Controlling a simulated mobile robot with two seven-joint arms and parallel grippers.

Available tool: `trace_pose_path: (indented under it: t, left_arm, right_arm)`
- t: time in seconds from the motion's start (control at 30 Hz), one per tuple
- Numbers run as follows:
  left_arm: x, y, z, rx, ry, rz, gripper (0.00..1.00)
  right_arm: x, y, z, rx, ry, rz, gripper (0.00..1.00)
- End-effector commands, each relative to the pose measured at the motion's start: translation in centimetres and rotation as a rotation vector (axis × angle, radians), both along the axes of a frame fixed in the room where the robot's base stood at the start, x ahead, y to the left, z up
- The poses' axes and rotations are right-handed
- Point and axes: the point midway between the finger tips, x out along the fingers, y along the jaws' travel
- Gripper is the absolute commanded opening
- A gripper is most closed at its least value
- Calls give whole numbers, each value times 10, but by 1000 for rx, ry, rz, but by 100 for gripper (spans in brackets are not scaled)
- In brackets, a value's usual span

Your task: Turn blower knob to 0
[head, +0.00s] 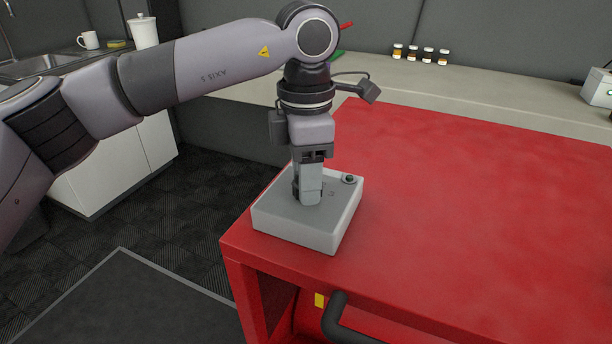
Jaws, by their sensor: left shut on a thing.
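A light grey control box (290,232) lies on the near left corner of the red cart top. My left gripper (307,198) points straight down onto the top of this box. Its fingers are shut on the blower knob, which they hide almost wholly. I cannot read the knob's setting. A small dark button or knob (349,179) shows at the box's back right corner, apart from the fingers. Small dark marks show on the box top just right of the fingers. My right gripper is not in view.
The red cart top (470,220) is bare to the right of the box. A black handle (340,315) sticks out at the cart's front. Several small bottles (413,53) stand on the back counter. A mug (88,40) and a white canister (143,31) stand at the far left.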

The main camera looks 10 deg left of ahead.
Motion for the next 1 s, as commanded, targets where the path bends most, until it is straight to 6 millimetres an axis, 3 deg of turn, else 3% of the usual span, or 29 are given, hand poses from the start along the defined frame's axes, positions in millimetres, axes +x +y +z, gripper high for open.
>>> trace_pose_path:
  t: [0.33, 0.87, 0.9, 0.97, 1.0]
  left_arm:
    - [0, 0, 0, 0, 0, 154, 14]
    - [0, 0, 1, 0, -1, 185, 14]
    - [0, 0, 1, 0, -1, 185, 47]
    - [0, 0, 1, 0, -1, 185, 67]
    - [0, 0, 1, 0, -1, 184, 70]
  right_arm:
    - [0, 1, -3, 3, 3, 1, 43]
    - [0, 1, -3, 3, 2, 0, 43]
    - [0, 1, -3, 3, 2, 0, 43]
    - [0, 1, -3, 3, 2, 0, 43]
    - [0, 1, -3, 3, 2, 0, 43]
